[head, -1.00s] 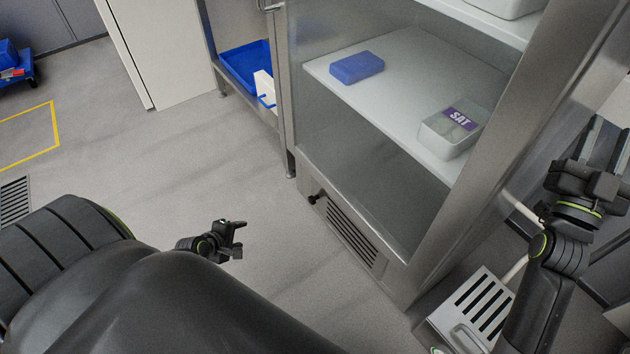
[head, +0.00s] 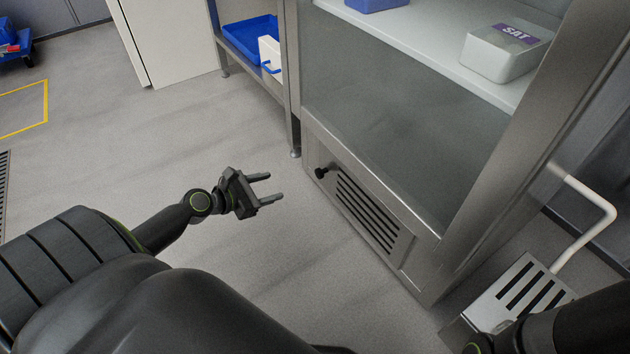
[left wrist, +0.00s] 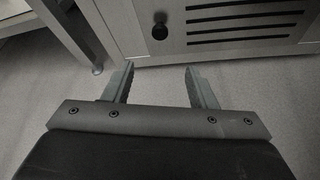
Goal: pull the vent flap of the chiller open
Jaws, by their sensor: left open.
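The vent flap (head: 366,212) is a slotted metal panel low on the front of the steel chiller (head: 400,150), and it looks shut. A black knob (head: 321,172) sticks out at its upper left. In the left wrist view the knob (left wrist: 160,27) is ahead, above the gap between the fingers, with the dark slots (left wrist: 245,20) to its right. My left gripper (head: 270,189) is open and empty, to the left of the knob and apart from it. Its fingers (left wrist: 158,85) also show in the left wrist view. My right gripper is out of view; only part of that arm shows at lower right.
A white slotted box (head: 515,290) and a white pipe (head: 590,235) are right of the chiller. A steel rack with a blue tray (head: 250,38) stands left of it. A SAT container (head: 508,50) sits on the chiller shelf. The floor before the flap is clear.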

